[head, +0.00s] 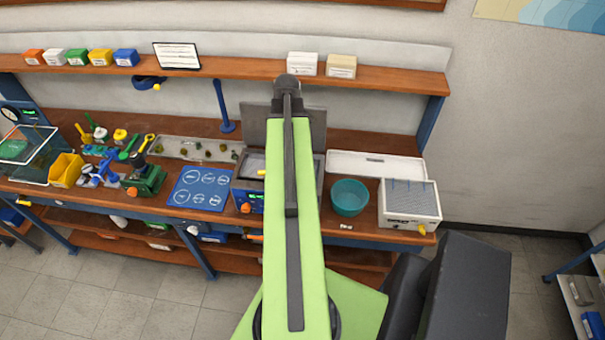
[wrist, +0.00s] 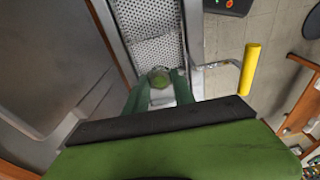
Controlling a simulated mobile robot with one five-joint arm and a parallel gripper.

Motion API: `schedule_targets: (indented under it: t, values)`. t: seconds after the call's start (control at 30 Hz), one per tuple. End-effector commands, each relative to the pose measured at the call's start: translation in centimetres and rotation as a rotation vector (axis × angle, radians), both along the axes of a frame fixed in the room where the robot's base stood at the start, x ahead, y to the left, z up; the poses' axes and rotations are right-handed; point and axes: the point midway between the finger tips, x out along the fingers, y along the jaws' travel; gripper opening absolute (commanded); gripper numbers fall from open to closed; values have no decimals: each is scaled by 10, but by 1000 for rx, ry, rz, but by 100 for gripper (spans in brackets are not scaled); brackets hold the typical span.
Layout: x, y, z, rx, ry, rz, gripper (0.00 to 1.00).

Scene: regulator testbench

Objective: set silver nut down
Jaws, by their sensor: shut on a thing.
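My gripper (wrist: 160,88) shows in the wrist view with its green fingers closed on a small round piece, which I take to be the silver nut (wrist: 159,76). Its face looks dull olive and grey. The fingers hold it over or at the near end of a perforated metal surface (wrist: 158,35) inside a grey metal box; I cannot tell if it touches. In the head view my green arm hides the gripper and nut. Behind the arm stands an open grey machine with a blue front (head: 248,200) and a raised lid (head: 254,128).
A yellow-ended handle (wrist: 250,68) sticks out right of the box. In the head view a teal bowl (head: 349,197), a white tray (head: 375,164) and a white boxy device (head: 409,207) stand right. A blue mat (head: 201,188) and a tray of small parts (head: 190,147) lie left.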

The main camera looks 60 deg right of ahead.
Motion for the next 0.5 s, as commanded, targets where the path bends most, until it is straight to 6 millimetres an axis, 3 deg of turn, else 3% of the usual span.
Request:
schedule_targets:
  t: [0.3, 0.5]
  values:
    - [-3, -2, -3, 0, 0, -7, 0]
    - [-7, -6, -37, 0, 0, -14, 0]
